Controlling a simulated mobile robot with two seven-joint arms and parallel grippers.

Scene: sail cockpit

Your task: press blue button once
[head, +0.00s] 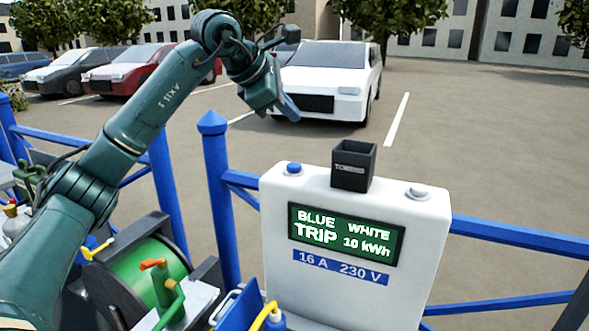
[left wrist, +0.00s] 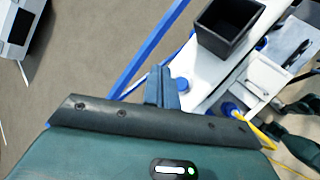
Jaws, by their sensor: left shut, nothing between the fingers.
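The blue button (head: 294,168) sits on the top left of a white pedestal (head: 345,280). It also shows in the left wrist view (left wrist: 181,84), just right of my fingertips in the picture. My left gripper (head: 289,107) is shut and empty. It is above the pedestal top in the head view, clearly apart from the button. In the left wrist view its closed fingers (left wrist: 161,88) point toward the pedestal's top. A white button (head: 418,192) sits on the pedestal's top right. My right gripper is not in view.
A black open box (head: 353,165) stands between the buttons. A blue railing (head: 520,241) runs behind the pedestal. A green reel (head: 148,272) and an orange-handled tap (head: 155,265) are at lower left. Cars stand beyond.

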